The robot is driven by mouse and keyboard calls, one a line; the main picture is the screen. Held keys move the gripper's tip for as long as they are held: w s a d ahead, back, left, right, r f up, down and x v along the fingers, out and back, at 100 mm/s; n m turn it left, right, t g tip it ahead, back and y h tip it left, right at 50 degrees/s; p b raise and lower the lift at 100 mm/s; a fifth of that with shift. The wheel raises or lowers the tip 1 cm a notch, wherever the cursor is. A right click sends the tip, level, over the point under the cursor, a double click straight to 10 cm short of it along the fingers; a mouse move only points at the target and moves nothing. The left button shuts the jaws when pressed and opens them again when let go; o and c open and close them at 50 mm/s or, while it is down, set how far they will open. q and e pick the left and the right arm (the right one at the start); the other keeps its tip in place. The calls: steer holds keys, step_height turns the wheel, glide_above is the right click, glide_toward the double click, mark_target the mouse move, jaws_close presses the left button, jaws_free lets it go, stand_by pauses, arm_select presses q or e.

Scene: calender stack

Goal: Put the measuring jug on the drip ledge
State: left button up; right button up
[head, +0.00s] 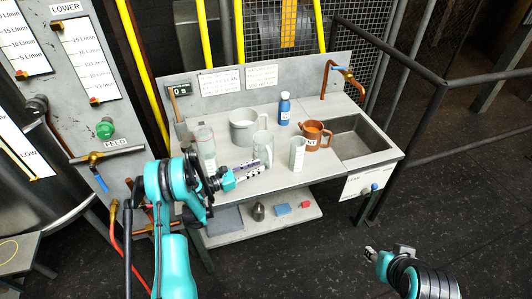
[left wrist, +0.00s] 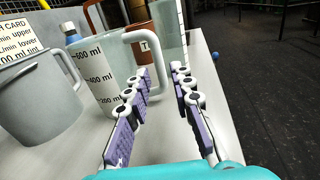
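The measuring jug (head: 262,147) is clear and stands upright on the grey bench (head: 225,177). In the left wrist view the jug (left wrist: 98,78) shows black ml marks, with its pale handle (left wrist: 133,50) turned toward the gripper. My left gripper (head: 258,168) is in front of the jug. In the left wrist view its fingers (left wrist: 160,88) are apart and empty, with the handle just beyond the left finger; I cannot tell if they touch. My right gripper (head: 371,252) is low at the right, away from the bench; its fingers are too small to judge. I cannot tell which surface is the drip ledge.
A grey pot (head: 242,127), a glass cylinder (head: 206,142), a blue bottle (head: 284,109), an orange pot (head: 315,134) and a marked beaker (head: 297,155) crowd around the jug. A sink (head: 355,137) is at right. A lower shelf (head: 240,230) holds small items.

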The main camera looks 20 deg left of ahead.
mark_target(270, 166)
arm_select(q)
steer(key=shift+w+d+f, duration=0.3)
steer(key=shift+w+d, duration=0.2)
steer(key=shift+w, duration=0.15)
steer(key=shift+w+d+r+b, duration=0.25)
steer(key=shift+d+b, duration=0.2)
steer(key=b+x, duration=0.1)
steer(key=x, duration=0.3)
steer(key=shift+w+a+f+b, duration=0.1)
steer(key=shift+a+f+b, duration=0.05)
steer(key=shift+b, duration=0.2)
steer(key=shift+w, duration=0.2)
jaws_close()
